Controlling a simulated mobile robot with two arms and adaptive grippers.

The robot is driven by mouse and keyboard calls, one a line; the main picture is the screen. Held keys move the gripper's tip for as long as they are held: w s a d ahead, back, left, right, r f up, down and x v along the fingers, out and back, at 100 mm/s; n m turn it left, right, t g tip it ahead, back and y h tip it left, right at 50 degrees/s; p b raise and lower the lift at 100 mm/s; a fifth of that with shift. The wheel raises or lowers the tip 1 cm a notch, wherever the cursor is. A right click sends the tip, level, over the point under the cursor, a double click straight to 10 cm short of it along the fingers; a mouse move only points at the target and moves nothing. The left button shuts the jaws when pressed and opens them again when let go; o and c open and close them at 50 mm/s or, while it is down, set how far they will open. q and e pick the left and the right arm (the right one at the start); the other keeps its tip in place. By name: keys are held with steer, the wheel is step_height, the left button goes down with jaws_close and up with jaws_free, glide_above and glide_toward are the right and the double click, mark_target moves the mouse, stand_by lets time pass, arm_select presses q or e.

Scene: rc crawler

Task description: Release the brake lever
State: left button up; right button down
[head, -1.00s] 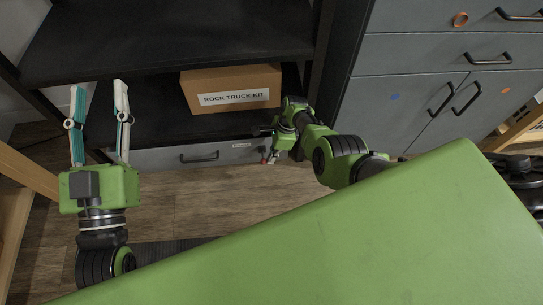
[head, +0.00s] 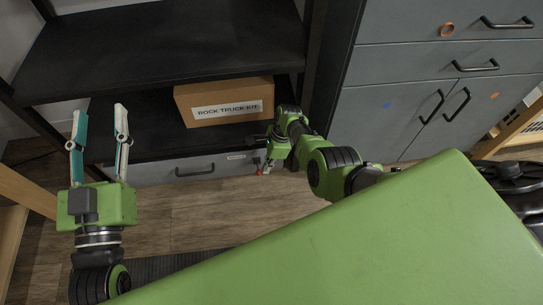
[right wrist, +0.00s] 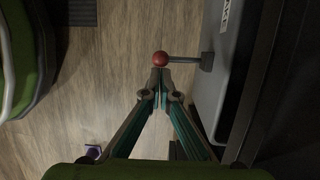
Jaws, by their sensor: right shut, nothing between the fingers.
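The brake lever is a dark rod with a red ball knob (right wrist: 160,59), jutting from a grey panel (right wrist: 216,75) in the right wrist view. A partly cut-off label (right wrist: 228,15) ending in "AKE" is on that panel. My right gripper (right wrist: 160,74) is shut and empty, with its fingertips right at the knob's near side. I cannot tell whether they touch it. In the head view my right gripper (head: 266,165) is low by the panel, with small red bits showing near it. My left gripper (head: 98,111) is open and empty, far to the left.
A cardboard box (head: 224,101) labelled "ROCK TRUCK KIT" sits on the lower black shelf, above a grey drawer front (head: 160,172) with a dark handle. Grey cabinets (head: 390,80) stand to the right. Wooden floor (head: 190,215) lies open in front.

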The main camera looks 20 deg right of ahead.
steer(key=v, duration=1.1)
steer(key=shift+d+r, duration=0.1)
steer(key=shift+d, duration=0.1)
